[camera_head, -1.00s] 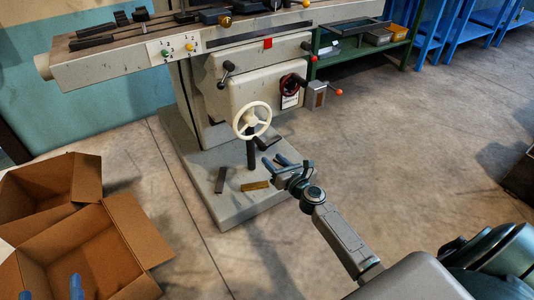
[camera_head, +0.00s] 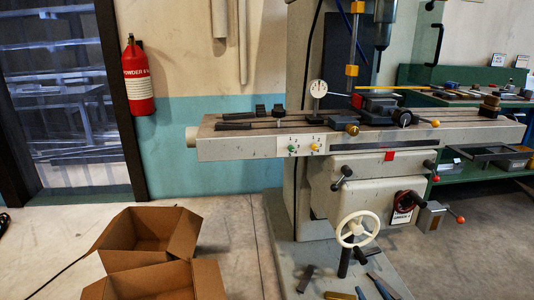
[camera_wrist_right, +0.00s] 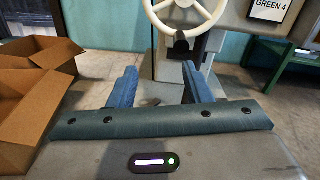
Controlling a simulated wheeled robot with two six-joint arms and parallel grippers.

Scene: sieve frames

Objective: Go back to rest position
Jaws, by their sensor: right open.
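My left gripper is not in view in the head view.
The milling machine's table (camera_head: 260,148) spans the right half, with its handwheel (camera_head: 357,229) below. A dark bar (camera_head: 306,277) and a brass bar (camera_head: 340,296) lie on its base. Open cardboard boxes (camera_head: 183,236) stand at lower left. A fire extinguisher (camera_head: 137,78) hangs on the wall.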

